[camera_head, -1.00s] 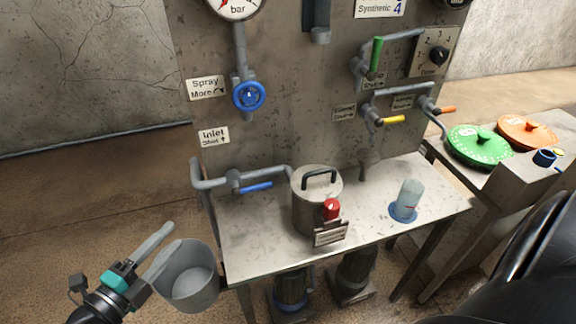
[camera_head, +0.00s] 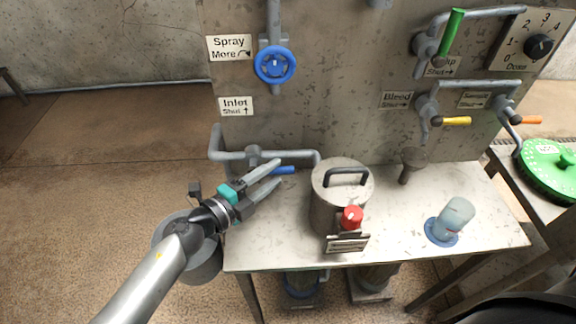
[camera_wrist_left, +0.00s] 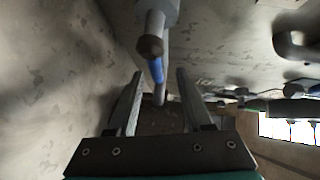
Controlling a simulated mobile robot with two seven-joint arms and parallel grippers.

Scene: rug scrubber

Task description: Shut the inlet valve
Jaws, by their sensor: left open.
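The inlet valve's blue lever (camera_head: 284,170) sticks out to the right, roughly level, from a grey pipe low on the panel. The sign above it (camera_head: 236,106) reads "Inlet Shut" with an arrow pointing up. My left gripper (camera_head: 279,171) is open at the lever, its fingers partly covering it in the head view. In the left wrist view the blue lever (camera_wrist_left: 157,70) and its dark valve hub (camera_wrist_left: 150,46) show in the gap between the open fingertips (camera_wrist_left: 160,74). I cannot tell whether either finger touches the lever. My right gripper is not in view.
A lidded metal pot (camera_head: 326,207) with a red knob (camera_head: 352,217) stands just right of my left gripper. A blue handwheel (camera_head: 274,64) is above. A grey bucket (camera_head: 203,264) is below my wrist. A clear cup (camera_head: 456,216) stands farther right on the table.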

